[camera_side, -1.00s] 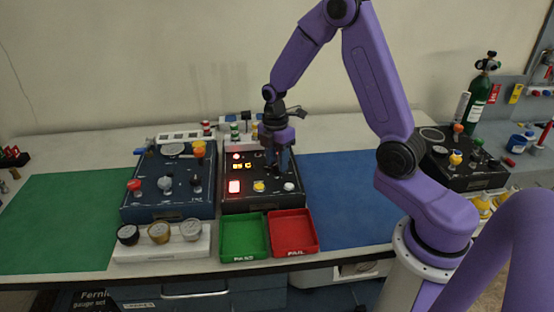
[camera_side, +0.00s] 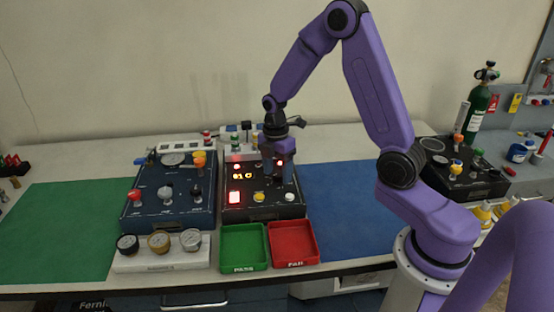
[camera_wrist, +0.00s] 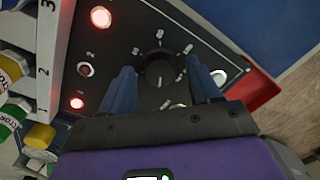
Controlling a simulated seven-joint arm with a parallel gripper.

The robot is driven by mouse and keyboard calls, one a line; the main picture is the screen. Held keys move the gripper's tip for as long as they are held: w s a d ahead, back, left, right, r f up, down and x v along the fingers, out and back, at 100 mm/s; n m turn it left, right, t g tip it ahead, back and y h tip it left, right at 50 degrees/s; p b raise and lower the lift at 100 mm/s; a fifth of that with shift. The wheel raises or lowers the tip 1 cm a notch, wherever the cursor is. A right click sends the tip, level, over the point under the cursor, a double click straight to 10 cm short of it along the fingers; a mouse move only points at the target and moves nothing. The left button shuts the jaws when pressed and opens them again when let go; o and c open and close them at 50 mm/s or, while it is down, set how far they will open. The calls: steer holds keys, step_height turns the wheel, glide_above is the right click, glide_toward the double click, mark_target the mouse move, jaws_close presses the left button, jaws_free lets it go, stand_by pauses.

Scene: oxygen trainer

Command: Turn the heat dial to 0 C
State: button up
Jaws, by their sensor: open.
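The heat dial (camera_wrist: 160,68) is a round black knob on the dark panel, with tick marks around it, in the wrist view. My gripper (camera_wrist: 163,80) is open, with one blue finger on each side of the dial; I cannot tell whether they touch it. In the side view my gripper (camera_side: 279,182) is low over the right part of the black control box (camera_side: 262,212) and hides the dial. The box's lit display (camera_side: 243,176) shows amber characters ending in C; the digits are too small to read surely.
A blue box (camera_side: 170,205) stands at left. A green tray (camera_side: 244,268) and red tray (camera_side: 294,265) lie in front. The blue mat (camera_side: 345,215) is clear.

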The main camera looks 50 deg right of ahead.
mark_target(275, 173)
step_height(275, 173, up, 17)
steer(key=shift+w+r, duration=0.2)
steer(key=shift+w, duration=0.2)
stand_by(0.4)
steer(key=s+a+f+m, duration=0.2)
steer(key=s+a+f, duration=0.1)
steer(key=s+a, duration=0.9)
steer(key=s+d+f+m, duration=0.1)
steer(key=s+f+m, duration=0.1)
steer(key=s, duration=1.4)
steer(key=shift+s+f+m+t, duration=0.2)
steer(key=shift+f+m+t, duration=0.2)
steer(key=shift+f, duration=0.2)
